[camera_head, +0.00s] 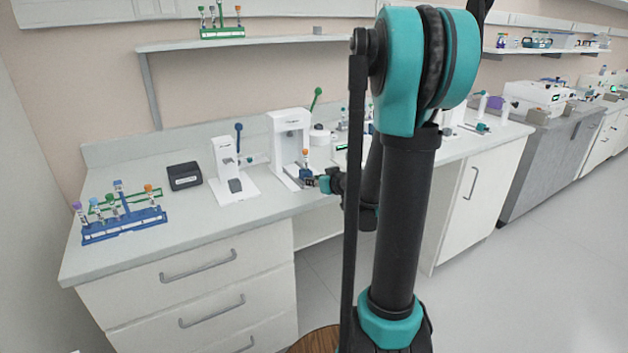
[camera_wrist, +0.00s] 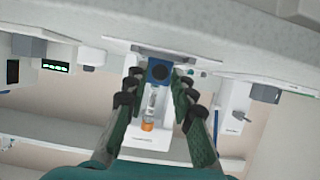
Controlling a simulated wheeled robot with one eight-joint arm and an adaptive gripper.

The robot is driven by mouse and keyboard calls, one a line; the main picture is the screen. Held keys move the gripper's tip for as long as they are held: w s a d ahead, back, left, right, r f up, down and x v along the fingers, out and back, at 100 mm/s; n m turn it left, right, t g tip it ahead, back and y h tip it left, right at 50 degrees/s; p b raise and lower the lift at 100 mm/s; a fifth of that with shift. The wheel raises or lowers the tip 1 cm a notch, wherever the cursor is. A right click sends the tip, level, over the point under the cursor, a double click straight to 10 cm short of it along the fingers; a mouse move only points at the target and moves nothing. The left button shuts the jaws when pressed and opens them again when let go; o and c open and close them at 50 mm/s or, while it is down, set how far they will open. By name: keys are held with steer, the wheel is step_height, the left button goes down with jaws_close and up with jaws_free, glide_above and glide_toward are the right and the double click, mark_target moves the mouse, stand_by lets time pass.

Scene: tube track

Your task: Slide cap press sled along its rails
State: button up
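The cap press (camera_head: 289,137) is a white stand with a green lever, standing on the left bench. Its sled (camera_head: 307,175) is a small dark blue block at the front of the press base. An orange-capped tube (camera_head: 306,155) stands upright on the sled. My gripper (camera_head: 317,181) is at the sled from the front right. In the wrist view, which looks upside down, the fingers (camera_wrist: 158,76) lie against both sides of the blue sled (camera_wrist: 159,70), and the orange cap (camera_wrist: 147,126) shows between them. The rails are mostly hidden.
A second white press (camera_head: 229,170) with a blue lever stands left of it. A black box (camera_head: 184,176) and a blue tube rack (camera_head: 123,224) are farther left. My arm hides part of the bench to the right. The bench front between rack and presses is clear.

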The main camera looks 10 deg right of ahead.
steer(key=shift+o, duration=1)
steer(key=shift+w, duration=0.1)
steer(key=v, duration=1.2)
steer(key=shift+a, duration=0.1)
steer(key=s+a+f+m+g+h, duration=0.1)
steer(key=s+f+g, duration=0.3)
steer(key=s+f, duration=0.4)
steer(key=s+a+f+m+g+h, duration=0.2)
steer(key=s+f, duration=0.5)
steer(key=s, duration=0.4)
steer(key=g+h, duration=0.1)
steer(key=g, duration=0.1)
steer(key=shift+a+f+m+g, duration=0.3)
steer(key=shift+f, duration=0.05)
